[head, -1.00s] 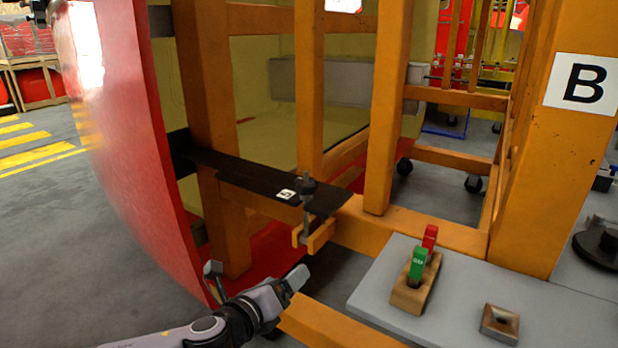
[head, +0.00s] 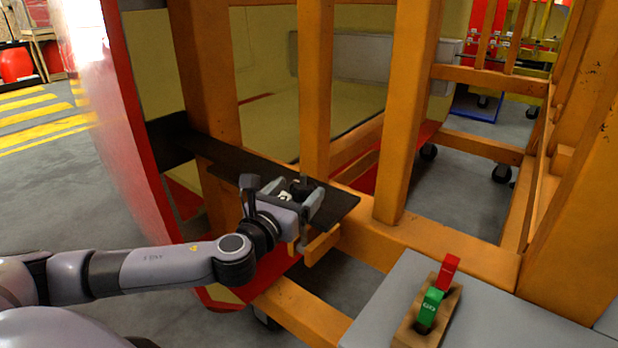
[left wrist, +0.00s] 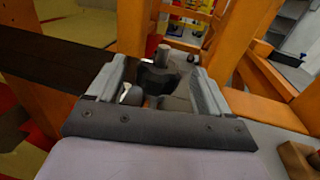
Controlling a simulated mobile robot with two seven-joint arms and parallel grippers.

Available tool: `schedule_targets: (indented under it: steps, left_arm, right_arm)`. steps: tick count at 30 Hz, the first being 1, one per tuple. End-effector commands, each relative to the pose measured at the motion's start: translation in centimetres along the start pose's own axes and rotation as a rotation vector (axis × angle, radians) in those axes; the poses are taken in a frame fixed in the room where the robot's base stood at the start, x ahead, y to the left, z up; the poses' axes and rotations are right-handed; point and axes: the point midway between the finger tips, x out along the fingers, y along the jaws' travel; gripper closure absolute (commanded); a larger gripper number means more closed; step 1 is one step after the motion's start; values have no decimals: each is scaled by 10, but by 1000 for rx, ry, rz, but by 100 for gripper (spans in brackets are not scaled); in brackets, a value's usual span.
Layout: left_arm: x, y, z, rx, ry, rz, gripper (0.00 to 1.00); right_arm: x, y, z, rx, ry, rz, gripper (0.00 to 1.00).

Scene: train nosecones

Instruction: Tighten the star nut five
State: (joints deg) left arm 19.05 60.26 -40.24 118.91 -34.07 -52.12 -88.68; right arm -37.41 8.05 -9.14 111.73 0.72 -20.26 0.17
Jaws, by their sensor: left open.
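The star nut (left wrist: 160,75) is a dark lobed knob on a threaded bolt end. In the left wrist view it sits between the two fingers of my left gripper (left wrist: 160,88), with a gap on both sides. In the head view the gripper (head: 297,195) is open around the nut (head: 304,187), which it partly hides. The nut sits on a black bracket plate (head: 335,203) with an orange clamp block (head: 321,246) below. The number label beside the nut (head: 284,196) is mostly covered by the gripper. My right gripper is in neither view.
Orange posts (head: 316,90) and (head: 408,110) rise close behind the bracket. The red nosecone panel (head: 115,120) stands at the left.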

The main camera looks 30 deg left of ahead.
Motion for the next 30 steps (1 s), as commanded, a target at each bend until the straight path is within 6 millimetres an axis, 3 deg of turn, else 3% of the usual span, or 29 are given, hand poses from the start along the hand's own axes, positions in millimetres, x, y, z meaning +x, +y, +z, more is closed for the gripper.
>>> schedule_targets:
  steps: [10,23,28,30]
  left_arm:
    - [41,0,0,-2,1,0,20]
    - [49,-1,-1,-2,2,-2,20]
    - [49,-1,0,-2,2,-2,72]
    - [49,-1,0,-2,2,-2,72]
  right_arm:
    - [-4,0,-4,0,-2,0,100]
    - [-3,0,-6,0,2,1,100]
    - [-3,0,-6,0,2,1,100]
    - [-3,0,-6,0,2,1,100]
